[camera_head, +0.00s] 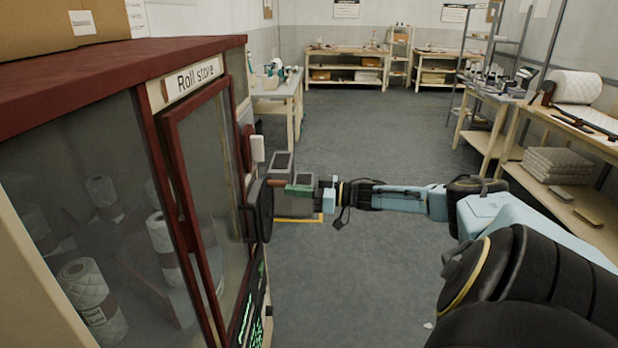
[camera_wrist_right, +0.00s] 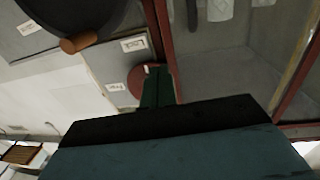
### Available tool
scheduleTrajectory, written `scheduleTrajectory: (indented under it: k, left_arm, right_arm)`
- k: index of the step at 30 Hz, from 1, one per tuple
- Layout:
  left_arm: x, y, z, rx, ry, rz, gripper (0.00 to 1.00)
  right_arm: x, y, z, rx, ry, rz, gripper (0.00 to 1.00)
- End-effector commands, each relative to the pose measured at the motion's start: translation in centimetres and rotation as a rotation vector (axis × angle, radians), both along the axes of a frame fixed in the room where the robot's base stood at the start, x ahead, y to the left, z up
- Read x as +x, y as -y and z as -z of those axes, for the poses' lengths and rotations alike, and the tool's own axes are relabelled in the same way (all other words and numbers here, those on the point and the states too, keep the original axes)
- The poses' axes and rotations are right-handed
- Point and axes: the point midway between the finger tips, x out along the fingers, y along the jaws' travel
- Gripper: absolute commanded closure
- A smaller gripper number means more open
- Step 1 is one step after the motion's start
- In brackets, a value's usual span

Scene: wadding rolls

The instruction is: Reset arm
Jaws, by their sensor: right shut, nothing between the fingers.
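My right arm reaches in from the right in the head view. Its gripper (camera_head: 293,189) is shut and empty, beside a dark round wheel (camera_head: 259,211) with a copper-brown peg at the side of the roll store cabinet (camera_head: 122,57). In the head view the fingertips overlap the peg's end; contact cannot be told there. In the right wrist view the closed green fingers (camera_wrist_right: 158,88) show apart from the peg (camera_wrist_right: 80,43). The cabinet's red-framed glass door (camera_head: 178,190) appears to stand slightly ajar. My left gripper is not in view.
Quilted white rolls (camera_head: 92,300) stand inside the cabinet. Cardboard boxes (camera_head: 45,28) lie on its top. A workbench with a large roll (camera_head: 577,87) and folded wadding (camera_head: 556,165) stands at right. The grey floor (camera_head: 370,130) is clear in the middle.

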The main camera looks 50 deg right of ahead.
Motion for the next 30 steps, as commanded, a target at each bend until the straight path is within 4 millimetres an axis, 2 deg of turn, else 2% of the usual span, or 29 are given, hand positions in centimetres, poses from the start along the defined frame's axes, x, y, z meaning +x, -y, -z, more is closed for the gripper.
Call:
scheduleTrajectory:
  k: [3,7,16,19,20,23,26,27,30]
  left_arm:
    - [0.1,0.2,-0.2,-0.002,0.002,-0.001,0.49]
    - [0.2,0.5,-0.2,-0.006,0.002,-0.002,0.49]
    - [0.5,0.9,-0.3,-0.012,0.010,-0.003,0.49]
    - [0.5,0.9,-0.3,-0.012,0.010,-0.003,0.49]
    - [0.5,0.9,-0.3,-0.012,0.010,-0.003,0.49]
    - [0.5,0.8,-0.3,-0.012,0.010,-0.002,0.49]
    - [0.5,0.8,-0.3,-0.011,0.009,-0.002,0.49]
    - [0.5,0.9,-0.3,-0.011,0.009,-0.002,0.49]
    - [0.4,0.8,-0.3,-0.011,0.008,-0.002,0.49]
  right_arm:
    - [-1.4,0.9,0.0,-0.002,-0.002,0.000,1.00]
    - [-2.2,1.5,0.0,-0.002,-0.001,-0.001,1.00]
    - [-2.5,1.7,0.0,-0.002,0.001,0.000,1.00]
    - [-2.5,1.6,1.1,-0.004,-0.007,0.015,1.00]
    - [-2.5,1.5,1.9,-0.007,-0.014,0.028,1.00]
    - [-2.6,1.2,6.5,-0.029,-0.056,0.100,1.00]
    - [-3.5,0.4,13.4,-0.071,-0.132,0.201,1.00]
    - [-4.2,0.0,16.5,-0.094,-0.173,0.244,1.00]
    - [-6.5,-1.5,23.6,-0.153,-0.285,0.331,1.00]
